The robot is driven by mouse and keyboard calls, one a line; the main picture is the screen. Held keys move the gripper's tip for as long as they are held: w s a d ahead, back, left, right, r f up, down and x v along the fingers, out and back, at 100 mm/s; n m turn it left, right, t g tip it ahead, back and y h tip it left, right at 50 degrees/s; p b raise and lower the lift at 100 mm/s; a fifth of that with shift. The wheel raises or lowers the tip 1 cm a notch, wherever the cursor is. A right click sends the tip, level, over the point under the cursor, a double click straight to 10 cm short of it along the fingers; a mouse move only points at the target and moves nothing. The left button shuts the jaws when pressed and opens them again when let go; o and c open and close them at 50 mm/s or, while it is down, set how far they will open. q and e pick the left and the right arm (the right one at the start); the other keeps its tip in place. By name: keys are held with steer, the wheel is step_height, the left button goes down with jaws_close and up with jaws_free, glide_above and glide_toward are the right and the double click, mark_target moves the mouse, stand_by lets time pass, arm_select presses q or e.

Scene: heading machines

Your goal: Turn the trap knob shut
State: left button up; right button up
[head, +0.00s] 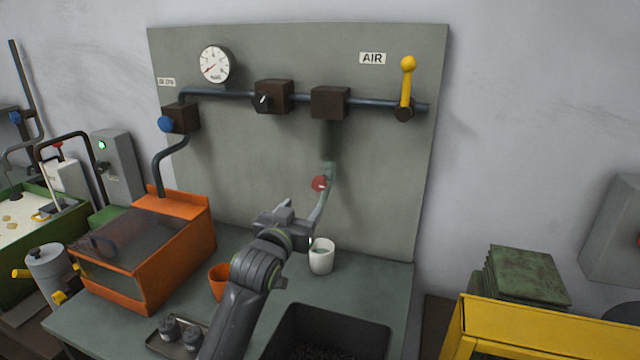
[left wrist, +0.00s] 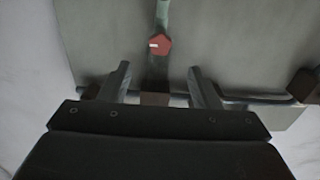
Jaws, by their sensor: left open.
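The trap knob (head: 319,183) is a small red knob on the greenish drain tube (head: 329,172) that hangs below the dark brown block on the air pipe. In the left wrist view the red knob (left wrist: 160,46) has a pale mark on it and shows beyond and between my fingers. My left gripper (head: 290,213) is open and empty, below and left of the knob in the head view, not visibly touching it. Its two fingers (left wrist: 160,84) also show apart in the left wrist view. My right gripper is not in view.
A white cup (head: 321,256) stands on the bench under the tube. An orange cup (head: 219,281), an orange tank (head: 150,250) and a dark bin (head: 330,325) are near my arm. A pressure gauge (head: 216,64) and yellow lever (head: 407,80) sit on the panel above.

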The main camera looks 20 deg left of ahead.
mark_target(318, 187)
arm_select(q)
steer(key=w+p, duration=0.1)
steer(key=w, duration=0.9)
steer(key=shift+w+d+p, duration=0.15)
steer(key=shift+w+p, duration=0.15)
steer(key=shift+w, duration=0.95)
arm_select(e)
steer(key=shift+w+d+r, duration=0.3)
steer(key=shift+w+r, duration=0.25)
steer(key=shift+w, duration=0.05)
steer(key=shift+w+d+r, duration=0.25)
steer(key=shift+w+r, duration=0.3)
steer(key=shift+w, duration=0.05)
arm_select(q)
steer(key=c, duration=1)
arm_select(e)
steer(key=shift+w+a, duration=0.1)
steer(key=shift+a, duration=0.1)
